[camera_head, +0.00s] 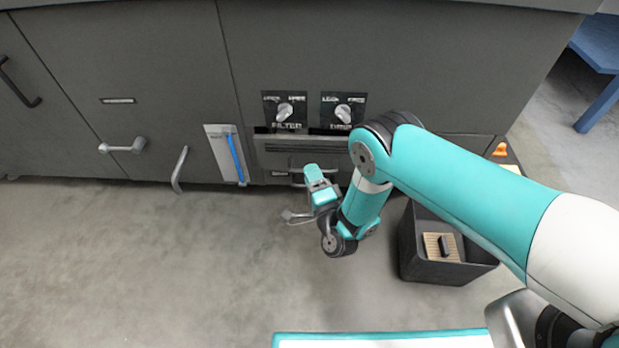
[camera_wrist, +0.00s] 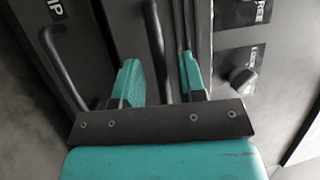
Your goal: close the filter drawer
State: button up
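The filter drawer (camera_head: 285,146) is a dark grey panel low in the cabinet front, under the knob labelled FILTER (camera_head: 284,110). A dark gap shows along its top edge, and its front seems to stand a little out. My gripper (camera_head: 312,172) is at the drawer area, its fingers pointing toward the cabinet. In the wrist view my gripper (camera_wrist: 161,82) has its two teal fingers apart, with a dark bar handle (camera_wrist: 157,45) between them. My arm hides the drawer's right part.
A second knob (camera_head: 343,112) sits right of the FILTER knob. Another handle (camera_wrist: 65,70) lies left of the fingers in the wrist view. A dark bin (camera_head: 425,265) stands on the floor at right. A curved handle (camera_head: 179,170) juts out at left. The left floor is clear.

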aim_at(311, 159)
jog(key=shift+x, duration=0.8)
grip_shut()
jog(key=w+b, duration=0.1)
jog(key=w, duration=0.1)
jog(key=w+b, duration=0.1)
jog(key=b, duration=0.1)
jog(key=shift+w+d+f, duration=0.1)
jog(key=shift+w+f, duration=0.1)
jog(key=shift+w, duration=0.15)
jog(key=shift+w+r, duration=0.2)
jog(key=shift+r, duration=0.05)
grip_release()
